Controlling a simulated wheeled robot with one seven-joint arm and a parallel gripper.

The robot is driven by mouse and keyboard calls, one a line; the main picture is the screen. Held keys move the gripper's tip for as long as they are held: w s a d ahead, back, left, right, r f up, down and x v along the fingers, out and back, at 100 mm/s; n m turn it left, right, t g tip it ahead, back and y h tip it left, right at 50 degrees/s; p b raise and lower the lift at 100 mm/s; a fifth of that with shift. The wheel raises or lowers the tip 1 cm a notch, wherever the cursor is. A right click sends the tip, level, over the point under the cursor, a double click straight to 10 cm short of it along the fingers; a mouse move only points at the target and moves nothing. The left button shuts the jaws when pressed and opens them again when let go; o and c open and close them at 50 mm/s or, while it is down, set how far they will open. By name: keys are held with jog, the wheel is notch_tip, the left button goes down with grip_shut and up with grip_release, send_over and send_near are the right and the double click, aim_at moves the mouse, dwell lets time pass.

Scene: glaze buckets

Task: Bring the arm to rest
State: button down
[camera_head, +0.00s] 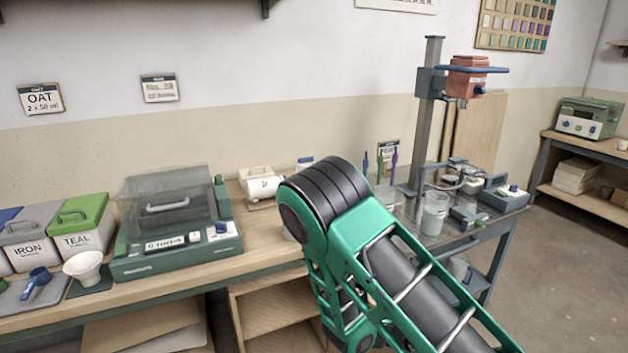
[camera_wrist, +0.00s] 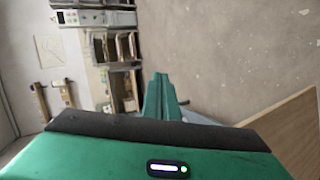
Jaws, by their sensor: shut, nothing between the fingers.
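My arm (camera_head: 400,270) rises from the lower right of the head view, green and dark grey, and bends at a black rounded joint in front of the bench. The end of the arm is hidden in that view. In the wrist view my gripper (camera_wrist: 163,95) shows as narrow green fingers beyond the green wrist housing. The fingers are together, with nothing seen between them. The wrist view is turned sideways, with grey floor beyond the fingers.
The bench (camera_head: 60,310) holds a green lidded machine (camera_head: 180,225), the IRON bucket (camera_head: 28,250), the TEAL bucket (camera_head: 80,232) and a white funnel (camera_head: 83,267). A stirrer stand (camera_head: 430,120) is on a metal table at right. Floor (camera_head: 570,270) at far right is open.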

jog(key=s+d+r+m+y, duration=0.2)
jog(key=s+r+y, duration=0.4)
jog(key=s+r, duration=0.5)
jog(key=s+d+r+m+g+y, duration=0.1)
jog(key=s+d+r+m+y, duration=0.2)
jog(key=s+r+y, duration=0.4)
jog(key=shift+s+d+r+m+g, duration=0.25)
jog(key=shift+s+r+m, duration=0.45)
jog(key=shift+s+r, duration=2.35)
jog(key=shift+w+r, duration=0.4)
